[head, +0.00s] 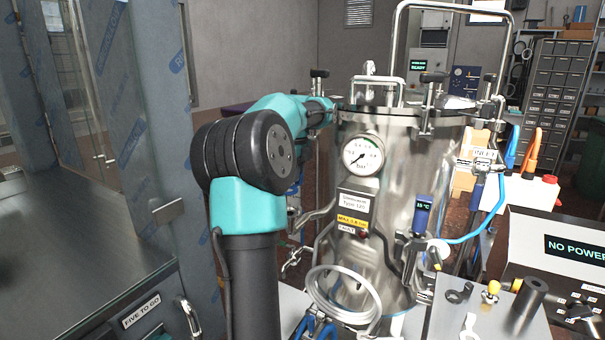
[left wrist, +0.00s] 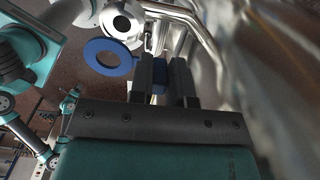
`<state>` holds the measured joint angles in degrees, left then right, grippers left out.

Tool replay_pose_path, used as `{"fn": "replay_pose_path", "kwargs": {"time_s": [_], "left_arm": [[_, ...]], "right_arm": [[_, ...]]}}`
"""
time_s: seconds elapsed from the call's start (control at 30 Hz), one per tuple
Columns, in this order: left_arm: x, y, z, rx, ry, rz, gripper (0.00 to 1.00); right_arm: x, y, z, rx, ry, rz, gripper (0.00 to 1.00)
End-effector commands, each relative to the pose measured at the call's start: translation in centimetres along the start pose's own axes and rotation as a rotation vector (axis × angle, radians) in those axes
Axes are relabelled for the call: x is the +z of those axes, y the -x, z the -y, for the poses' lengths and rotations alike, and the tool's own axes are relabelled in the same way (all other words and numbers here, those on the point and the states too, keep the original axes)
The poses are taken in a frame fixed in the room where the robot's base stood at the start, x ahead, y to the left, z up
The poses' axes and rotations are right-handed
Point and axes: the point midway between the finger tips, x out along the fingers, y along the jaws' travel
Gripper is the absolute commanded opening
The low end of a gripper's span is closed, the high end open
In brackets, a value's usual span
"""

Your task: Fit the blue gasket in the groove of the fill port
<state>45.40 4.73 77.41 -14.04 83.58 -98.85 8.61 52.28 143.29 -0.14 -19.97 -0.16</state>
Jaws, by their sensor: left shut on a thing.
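The blue gasket is a flat ring (left wrist: 108,72) in the left wrist view, left of my left gripper's fingers. My left gripper (left wrist: 164,66) is shut, with blue material between its dark fingers, which seems to be part of the gasket. A round silver flange with a dark opening, apparently the fill port (left wrist: 107,20), lies just above the ring in that picture. In the head view my left arm reaches behind the left side of the steel vessel (head: 400,180), and gasket and port are not clearly visible.
A bent steel pipe (left wrist: 205,30) and the vessel wall (left wrist: 285,60) lie close to the right of the fingers. A gauge (head: 363,155) sits on the vessel's front. A bare metal counter (head: 70,240) is at the left.

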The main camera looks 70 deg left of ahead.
Motion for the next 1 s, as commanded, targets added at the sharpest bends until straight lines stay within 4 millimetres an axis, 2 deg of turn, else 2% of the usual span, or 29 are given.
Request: {"fn": "replay_pose_path", "kwargs": {"time_s": [0.5, 1.0], "left_arm": [[0.1, -0.2, 0.0, 0.000, -0.002, -0.001, 0.00], [0.0, -2.3, 0.0, 0.001, -0.001, -0.001, 0.00]], "right_arm": [[0.0, 0.0, 0.0, 0.000, 0.000, 0.000, 0.43], [0.0, 0.0, 0.0, 0.000, 0.000, 0.000, 0.43]]}}
